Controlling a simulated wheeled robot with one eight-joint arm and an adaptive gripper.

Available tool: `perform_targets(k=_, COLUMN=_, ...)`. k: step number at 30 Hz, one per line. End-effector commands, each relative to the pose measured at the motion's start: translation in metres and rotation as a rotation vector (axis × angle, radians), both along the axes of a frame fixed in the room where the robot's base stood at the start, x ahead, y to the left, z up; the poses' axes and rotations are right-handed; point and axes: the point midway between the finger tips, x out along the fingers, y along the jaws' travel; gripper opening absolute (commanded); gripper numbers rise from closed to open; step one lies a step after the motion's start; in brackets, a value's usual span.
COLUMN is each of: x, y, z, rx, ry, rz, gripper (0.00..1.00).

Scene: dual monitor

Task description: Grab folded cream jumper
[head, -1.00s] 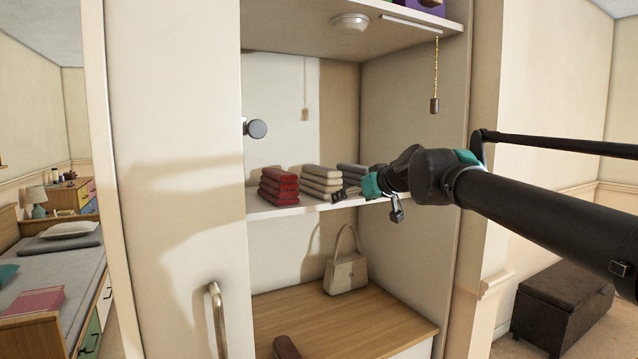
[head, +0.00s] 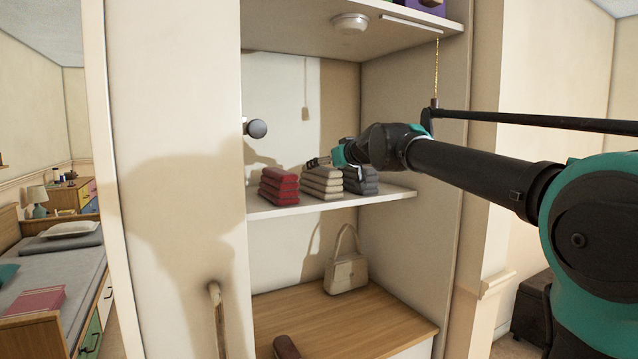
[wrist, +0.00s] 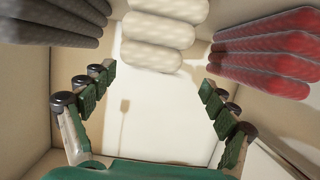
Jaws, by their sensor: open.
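The folded cream jumpers (head: 321,183) lie in a short stack in the middle of the wardrobe shelf. In the wrist view the cream stack (wrist: 165,30) is at the top centre, beyond the fingertips. My gripper (head: 318,162) is just above the top of this stack in the head view, pointing left. In the wrist view my gripper (wrist: 158,78) is open, with its green-padded fingers wide apart and nothing between them.
A red folded stack (head: 279,187) sits left of the cream one, and a grey stack (head: 361,181) sits right, both close by. The shelf (head: 390,194) has free room at its right end. A handbag (head: 346,273) stands below.

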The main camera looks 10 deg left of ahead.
Motion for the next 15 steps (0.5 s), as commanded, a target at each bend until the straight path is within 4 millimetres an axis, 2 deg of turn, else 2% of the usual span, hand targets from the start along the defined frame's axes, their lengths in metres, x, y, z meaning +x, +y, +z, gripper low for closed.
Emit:
perform_targets(k=8, x=0.015, y=0.009, z=-0.006, rx=0.000, ry=0.000, rz=0.001, gripper=0.87)
perform_targets(k=15, x=0.042, y=0.023, z=-0.016, rx=0.000, ry=0.001, rz=0.001, gripper=0.87)
